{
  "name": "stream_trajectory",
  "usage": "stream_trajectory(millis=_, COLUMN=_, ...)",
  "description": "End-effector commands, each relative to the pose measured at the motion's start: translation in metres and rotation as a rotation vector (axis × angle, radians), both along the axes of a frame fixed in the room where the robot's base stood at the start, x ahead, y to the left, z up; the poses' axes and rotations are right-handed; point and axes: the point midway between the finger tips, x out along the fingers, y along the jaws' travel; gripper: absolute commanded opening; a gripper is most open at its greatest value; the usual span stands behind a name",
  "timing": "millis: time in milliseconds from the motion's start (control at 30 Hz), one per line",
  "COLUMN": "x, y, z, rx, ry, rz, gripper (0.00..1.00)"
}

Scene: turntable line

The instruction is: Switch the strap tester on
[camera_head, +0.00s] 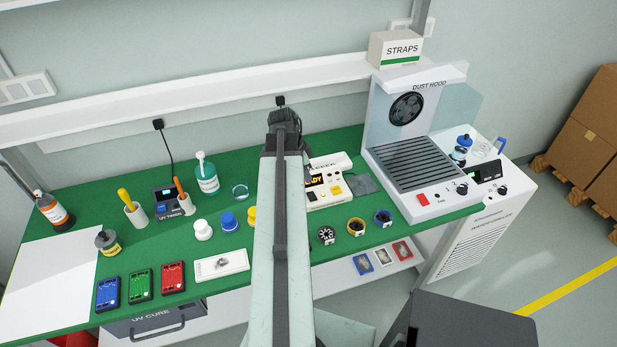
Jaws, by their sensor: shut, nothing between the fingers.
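A white device that looks like the strap tester (343,196) stands on the green bench mat, just right of my arm. My arm hides its left part, so its label cannot be read in full. Its dark display shows orange letters ending in "DY". Small yellow and red controls sit on its front panel; which one is the switch cannot be told. My gripper (283,118) is shut and empty. It appears in the picture above and left of the device, near the back of the bench, apart from it.
The dust hood (402,165) stands right of the device. A grey pad (362,184) and several watch-like items (356,227) lie close by. Bottles, cups and coloured trays (140,285) fill the left side. A shelf (200,95) runs along the back, bearing a STRAPS box (396,48).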

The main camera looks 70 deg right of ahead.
Motion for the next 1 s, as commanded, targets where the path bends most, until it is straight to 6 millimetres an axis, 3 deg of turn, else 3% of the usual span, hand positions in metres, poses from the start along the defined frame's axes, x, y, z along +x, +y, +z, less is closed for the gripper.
stream_trajectory(millis=33, x=0.005, y=-0.001, z=0.025, rx=0.0, ry=0.0, rz=0.001, gripper=0.0)
stream_trajectory(millis=100, x=0.011, y=-0.001, z=0.041, rx=0.0, ry=0.0, rz=0.001, gripper=0.0)
stream_trajectory(millis=300, x=0.024, y=0.0, z=0.07, rx=0.001, ry=0.001, rz=0.001, gripper=0.0)
stream_trajectory(millis=867, x=0.028, y=0.001, z=0.069, rx=0.0, ry=0.0, rz=0.002, gripper=0.0)
stream_trajectory(millis=933, x=0.035, y=0.003, z=0.068, rx=0.0, ry=0.0, rz=0.016, gripper=0.0)
stream_trajectory(millis=1000, x=0.059, y=0.012, z=0.064, rx=0.0, ry=0.0, rz=0.057, gripper=0.0)
